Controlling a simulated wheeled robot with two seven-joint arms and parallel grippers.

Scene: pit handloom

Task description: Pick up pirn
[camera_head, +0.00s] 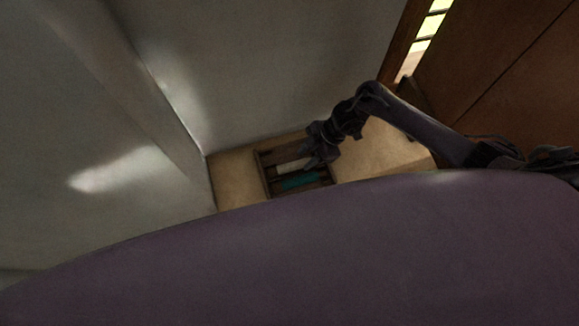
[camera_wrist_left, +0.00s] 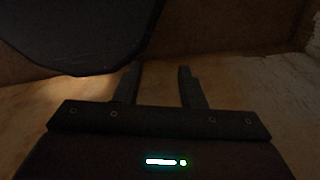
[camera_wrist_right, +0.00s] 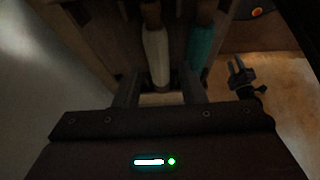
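A wooden tray (camera_head: 263,174) holds a white pirn (camera_head: 292,167) and a teal pirn (camera_head: 299,183) side by side. In the right wrist view the white pirn (camera_wrist_right: 157,55) lies in line with the gap between my right fingers, and the teal pirn (camera_wrist_right: 202,45) lies to its right. My right gripper (camera_head: 318,155) is over the tray's right part; its fingers (camera_wrist_right: 160,82) are open. I cannot tell whether they are above the white pirn or around its end. My left gripper (camera_wrist_left: 159,82) is open and empty; it is hidden in the head view.
The tray stands on a tan surface (camera_head: 236,177) beside a pale wall (camera_head: 260,70). A brown wooden panel (camera_head: 500,70) is at the right. In the right wrist view a dark two-pronged object (camera_wrist_right: 241,76) is near the tray; I cannot tell what it is.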

